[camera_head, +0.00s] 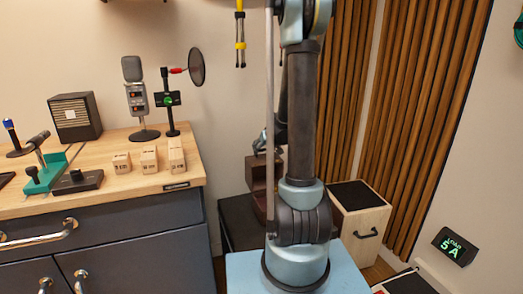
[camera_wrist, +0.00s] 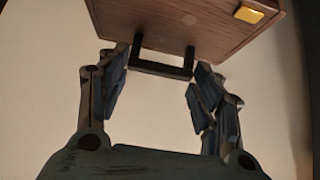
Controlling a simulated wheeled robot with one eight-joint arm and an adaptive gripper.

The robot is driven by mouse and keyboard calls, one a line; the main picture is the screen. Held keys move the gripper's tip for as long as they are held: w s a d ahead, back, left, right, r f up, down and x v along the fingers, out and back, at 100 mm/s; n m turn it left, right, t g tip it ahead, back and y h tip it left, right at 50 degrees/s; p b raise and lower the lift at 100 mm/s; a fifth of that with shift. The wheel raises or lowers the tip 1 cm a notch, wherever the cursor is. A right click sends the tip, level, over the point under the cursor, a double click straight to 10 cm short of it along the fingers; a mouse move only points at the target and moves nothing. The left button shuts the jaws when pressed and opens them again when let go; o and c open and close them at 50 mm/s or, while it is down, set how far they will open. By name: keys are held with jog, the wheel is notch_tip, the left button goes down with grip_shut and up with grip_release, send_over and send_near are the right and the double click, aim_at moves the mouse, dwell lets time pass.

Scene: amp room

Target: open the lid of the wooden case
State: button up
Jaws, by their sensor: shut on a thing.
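The wooden case (camera_head: 261,172) shows in the head view as a reddish-brown shape behind my arm, partly hidden by it. In the wrist view a brown wooden panel of the case (camera_wrist: 185,15) fills the top. A black U-shaped handle (camera_wrist: 160,69) stands out from its lower edge, and a yellow metal piece (camera_wrist: 249,14) sits near its upper right. My gripper (camera_wrist: 160,80) has one finger at each end of the handle and is shut on it. Its fingers also show small and partly hidden in the head view (camera_head: 260,145). I cannot tell how far the lid is raised.
A light wood box with a dark top (camera_head: 362,222) stands right of my arm. A dark low box (camera_head: 238,222) lies beneath the case. A workbench (camera_head: 130,198) with microphones, wooden blocks and a small speaker is at left. Slatted wood panels (camera_head: 420,110) stand behind at right.

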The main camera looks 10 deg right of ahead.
jog(key=shift+s, duration=0.3)
jog(key=o, duration=1.5)
jog(key=shift+r, duration=0.1)
jog(key=shift+v, duration=5.8)
jog(key=shift+s, duration=0.15)
